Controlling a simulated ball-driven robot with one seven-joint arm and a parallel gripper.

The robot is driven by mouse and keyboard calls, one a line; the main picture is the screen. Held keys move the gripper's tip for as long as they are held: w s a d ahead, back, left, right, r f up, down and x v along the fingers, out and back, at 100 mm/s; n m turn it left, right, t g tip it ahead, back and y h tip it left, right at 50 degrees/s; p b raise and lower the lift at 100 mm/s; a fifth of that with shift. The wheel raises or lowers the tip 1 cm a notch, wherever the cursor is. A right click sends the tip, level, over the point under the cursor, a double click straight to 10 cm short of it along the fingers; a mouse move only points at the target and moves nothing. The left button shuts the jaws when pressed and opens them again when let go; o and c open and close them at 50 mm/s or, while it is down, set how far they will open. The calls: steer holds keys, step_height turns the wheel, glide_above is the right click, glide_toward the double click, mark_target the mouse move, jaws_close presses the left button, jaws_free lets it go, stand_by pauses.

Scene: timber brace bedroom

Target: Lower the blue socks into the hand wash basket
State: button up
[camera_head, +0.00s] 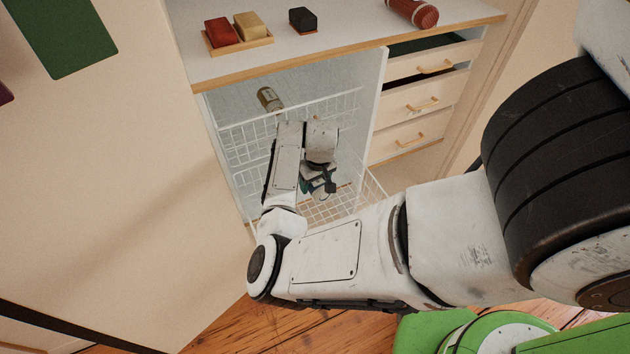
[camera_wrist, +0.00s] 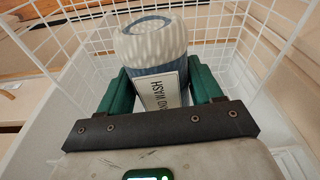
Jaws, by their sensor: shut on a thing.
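The blue socks (camera_wrist: 152,45), a pale blue and white ribbed roll with a darker blue band, sit between the green fingers of my gripper (camera_wrist: 160,78) in the wrist view. My gripper is shut on them. White wire mesh of a basket (camera_wrist: 262,42) surrounds the roll on several sides. A white label (camera_wrist: 163,91) with partly hidden text ending in "WASH" shows over the roll's near part; I cannot tell what it is fixed to. In the head view, my gripper (camera_head: 318,188) is low at the lower wire basket (camera_head: 358,200), and my arm hides much of it. The socks are not clear there.
An upper wire basket (camera_head: 236,142) holds or backs a beige cylinder (camera_head: 269,98). Above is a white top (camera_head: 360,38) with red and tan blocks, a black block (camera_head: 302,20) and a red-brown cylinder (camera_head: 412,12). Drawers (camera_head: 410,103) stand right, the top one partly open.

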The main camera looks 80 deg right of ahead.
steer(key=b, duration=0.8)
glide_above(314, 219)
steer(key=shift+s+a+f, duration=0.15)
steer(key=shift+f, duration=3.35)
steer(key=shift+s+a+f, duration=0.1)
steer(key=shift+f, duration=3.4)
steer(key=shift+f+b, duration=1.6)
steer(key=shift+f, duration=0.85)
